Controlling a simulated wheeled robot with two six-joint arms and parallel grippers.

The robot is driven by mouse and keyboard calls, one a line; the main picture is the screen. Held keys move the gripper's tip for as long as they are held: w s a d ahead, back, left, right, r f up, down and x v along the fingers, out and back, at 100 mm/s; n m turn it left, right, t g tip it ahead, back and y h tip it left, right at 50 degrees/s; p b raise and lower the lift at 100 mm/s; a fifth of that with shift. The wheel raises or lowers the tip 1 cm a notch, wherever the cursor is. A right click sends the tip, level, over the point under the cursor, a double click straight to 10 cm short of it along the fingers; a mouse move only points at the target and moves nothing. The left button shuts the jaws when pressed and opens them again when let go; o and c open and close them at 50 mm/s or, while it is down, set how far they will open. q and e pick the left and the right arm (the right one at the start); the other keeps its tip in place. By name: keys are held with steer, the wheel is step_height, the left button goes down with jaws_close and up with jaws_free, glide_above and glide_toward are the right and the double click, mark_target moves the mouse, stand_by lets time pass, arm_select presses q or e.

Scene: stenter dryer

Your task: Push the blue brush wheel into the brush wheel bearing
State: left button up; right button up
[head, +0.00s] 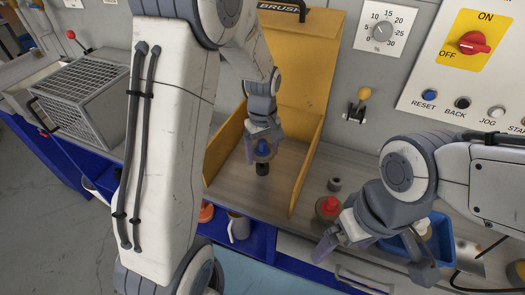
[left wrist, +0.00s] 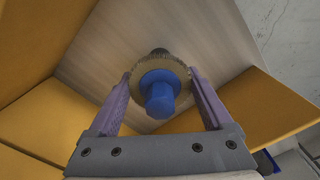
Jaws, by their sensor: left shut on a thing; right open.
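The blue brush wheel (head: 263,147) is between the fingers of my left gripper (head: 264,151), inside the yellow brush housing. In the left wrist view the brush wheel (left wrist: 160,90) shows its blue hub and a tan bristle ring, and my left gripper (left wrist: 160,88) is shut on the ring from both sides. A dark cylinder, seemingly the brush wheel bearing (head: 262,169), is directly below the wheel. It shows only partly behind the wheel in the wrist view (left wrist: 159,52); whether they touch I cannot tell. My right gripper (head: 372,262) is open and empty at the lower right.
The yellow housing (head: 306,160) has walls around the left gripper. A red-topped container (head: 327,208), a small grey ring (head: 334,184) and a blue bin (head: 438,240) are near my right gripper. A mug (head: 239,227) stands below the counter edge. A wire cage (head: 85,95) is at left.

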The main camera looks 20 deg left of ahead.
mark_target(262, 141)
arm_select(q)
steer(key=shift+p, duration=0.4)
stand_by(0.7)
steer(key=shift+f+b, duration=1.25)
steer(key=shift+f, duration=0.7)
steer(key=o, duration=1.2)
steer(key=shift+c, duration=0.2)
step_height(262, 141, up, 11)
steer(key=shift+f, duration=0.2)
steer(key=shift+f, duration=0.15)
